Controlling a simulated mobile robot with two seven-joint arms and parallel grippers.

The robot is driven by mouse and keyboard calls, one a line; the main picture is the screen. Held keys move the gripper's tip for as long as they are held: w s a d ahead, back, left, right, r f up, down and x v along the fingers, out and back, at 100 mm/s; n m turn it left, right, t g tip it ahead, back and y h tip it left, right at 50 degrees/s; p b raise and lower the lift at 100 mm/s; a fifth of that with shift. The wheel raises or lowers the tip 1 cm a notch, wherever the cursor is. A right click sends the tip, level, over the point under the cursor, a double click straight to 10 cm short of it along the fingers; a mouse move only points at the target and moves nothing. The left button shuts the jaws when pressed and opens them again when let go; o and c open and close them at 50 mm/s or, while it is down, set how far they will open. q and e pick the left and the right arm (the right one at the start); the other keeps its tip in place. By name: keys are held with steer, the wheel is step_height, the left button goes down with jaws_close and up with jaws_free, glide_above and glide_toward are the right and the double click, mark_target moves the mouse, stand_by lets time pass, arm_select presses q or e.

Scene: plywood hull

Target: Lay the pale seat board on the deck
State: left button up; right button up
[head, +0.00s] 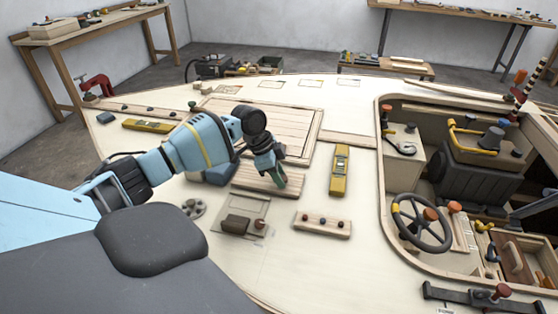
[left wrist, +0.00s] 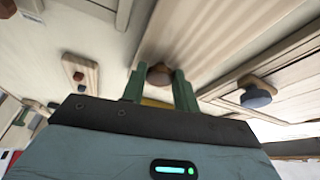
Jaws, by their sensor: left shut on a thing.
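The pale seat board (head: 247,180) is a short light wooden plank with a brown knob. It is at the middle of the deck in the head view, in front of the large slatted hatch panel. My left gripper (head: 276,181) comes down over it. In the left wrist view the green fingers of the left gripper (left wrist: 160,88) are closed around the brown knob (left wrist: 159,74), with the striped pale board (left wrist: 190,35) behind it. I cannot tell whether the board touches the deck (head: 370,165) or hangs just above it. My right gripper is not in view.
The slatted hatch panel (head: 262,125) lies behind the board. A yellow level (head: 340,170) lies to its right. A knobbed wooden strip (head: 322,224) and a small brown block (head: 236,224) lie in front. The cockpit opening with a steering wheel (head: 422,222) is at the right.

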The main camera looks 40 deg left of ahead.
arm_select(q)
steer(key=o, duration=1.2)
steer(key=shift+c, duration=0.2)
steer(key=shift+r, duration=0.1)
steer(key=v, duration=0.7)
steer(key=shift+r, duration=0.3)
steer(key=shift+s+a, duration=0.1)
